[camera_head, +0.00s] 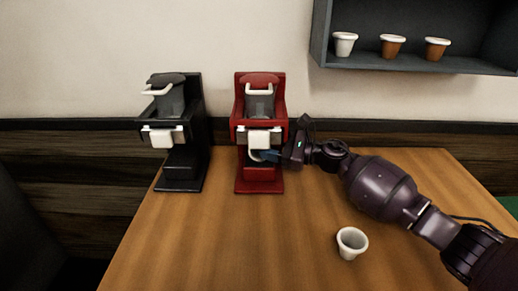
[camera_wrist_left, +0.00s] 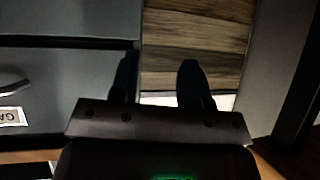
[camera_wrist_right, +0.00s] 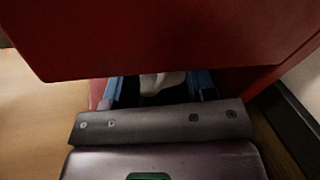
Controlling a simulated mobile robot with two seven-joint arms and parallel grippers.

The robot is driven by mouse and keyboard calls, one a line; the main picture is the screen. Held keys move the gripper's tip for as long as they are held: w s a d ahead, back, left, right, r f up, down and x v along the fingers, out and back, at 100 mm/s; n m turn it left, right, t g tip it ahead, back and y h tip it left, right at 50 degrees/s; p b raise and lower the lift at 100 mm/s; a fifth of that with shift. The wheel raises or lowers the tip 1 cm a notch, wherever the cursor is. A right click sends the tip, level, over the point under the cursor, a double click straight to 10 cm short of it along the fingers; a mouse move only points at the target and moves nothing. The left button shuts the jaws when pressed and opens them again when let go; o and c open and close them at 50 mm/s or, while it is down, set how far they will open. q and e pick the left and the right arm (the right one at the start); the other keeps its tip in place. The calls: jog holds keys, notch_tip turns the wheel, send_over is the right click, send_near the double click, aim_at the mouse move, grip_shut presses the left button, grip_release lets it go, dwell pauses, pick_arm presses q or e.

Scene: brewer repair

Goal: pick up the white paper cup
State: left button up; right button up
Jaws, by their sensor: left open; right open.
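A white cup (camera_head: 352,243) stands upright and open-topped on the wooden table, in the front right part of the head view. Another white cup (camera_head: 345,44) stands on the wall shelf. My right gripper (camera_head: 264,156) is at the red brewer, under its upper body, far from the table cup. In the right wrist view its blue fingers are open on either side of a white piece (camera_wrist_right: 160,83), partly hidden by the red housing; I cannot tell whether they touch it. My left gripper (camera_wrist_left: 158,82) is open and empty in the left wrist view and is out of the head view.
The red brewer (camera_head: 260,187) and a black brewer (camera_head: 181,185) stand at the table's back. Two brown cups with white rims (camera_head: 392,46) (camera_head: 436,50) are on the shelf (camera_head: 420,63). Grey drawer-like fronts (camera_wrist_left: 65,75) are close to my left gripper. The table's front left is clear.

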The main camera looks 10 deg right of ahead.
grip_shut()
dwell(0.3)
